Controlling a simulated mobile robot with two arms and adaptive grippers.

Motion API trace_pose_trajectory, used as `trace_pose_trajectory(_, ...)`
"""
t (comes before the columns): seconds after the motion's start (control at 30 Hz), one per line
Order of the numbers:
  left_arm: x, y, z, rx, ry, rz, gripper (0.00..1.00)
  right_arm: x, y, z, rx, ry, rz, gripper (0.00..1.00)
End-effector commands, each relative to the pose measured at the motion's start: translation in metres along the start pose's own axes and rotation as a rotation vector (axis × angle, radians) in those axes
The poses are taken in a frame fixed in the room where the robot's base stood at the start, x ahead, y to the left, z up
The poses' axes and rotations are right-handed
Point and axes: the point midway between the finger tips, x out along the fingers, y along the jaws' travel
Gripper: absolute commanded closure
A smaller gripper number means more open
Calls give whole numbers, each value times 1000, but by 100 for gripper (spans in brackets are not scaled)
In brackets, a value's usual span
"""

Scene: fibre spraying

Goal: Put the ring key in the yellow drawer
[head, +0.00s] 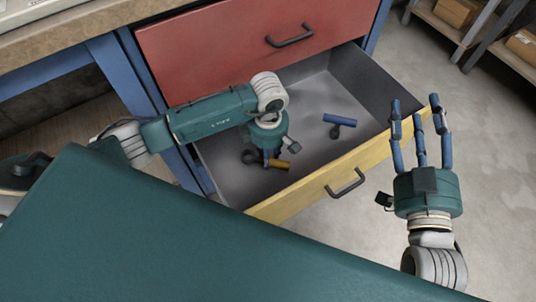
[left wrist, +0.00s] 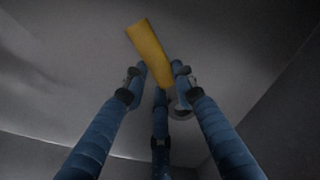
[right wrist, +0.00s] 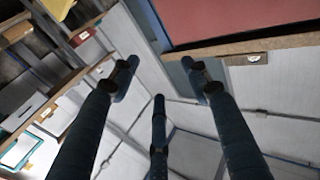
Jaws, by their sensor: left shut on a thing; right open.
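The yellow drawer (head: 300,194) is pulled open below a shut red drawer. My left gripper (head: 267,157) reaches down into it and is shut on the ring key, whose yellow handle (head: 279,164) and dark ring (head: 249,157) show on either side of the fingers. In the left wrist view the yellow handle (left wrist: 150,52) lies between the fingertips of my left gripper (left wrist: 158,75), with the ring partly hidden behind them. Whether the key touches the drawer floor I cannot tell. My right gripper (head: 418,112) is open and empty, right of the drawer; it also shows in the right wrist view (right wrist: 160,85).
A blue-handled tool (head: 340,120) with a dark end lies in the drawer, right of my left gripper. The red drawer (head: 225,50) is directly above. A workbench (head: 60,35) stands at left, and shelves with boxes (head: 457,11) at top right. The floor at right is clear.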

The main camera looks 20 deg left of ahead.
Motion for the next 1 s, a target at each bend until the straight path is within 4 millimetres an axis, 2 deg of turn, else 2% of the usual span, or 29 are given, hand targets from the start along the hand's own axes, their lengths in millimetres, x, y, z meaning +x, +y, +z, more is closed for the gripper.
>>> trace_pose_trajectory(0.23,2,0,0,0,0,1,100,0,-1,-6,1,28,-2,53)
trace_pose_trajectory(0.27,2,0,0,0,0,0,68,0,-1,-8,1,33,-2,53)
trace_pose_trajectory(0.33,2,0,0,0,0,0,55,0,-1,-9,1,37,-2,53)
trace_pose_trajectory(0.73,-1,0,0,-1,0,0,55,1,-1,-4,1,12,-2,53)
trace_pose_trajectory(1.0,-32,1,0,1,0,3,55,-11,7,50,-4,-231,14,53)
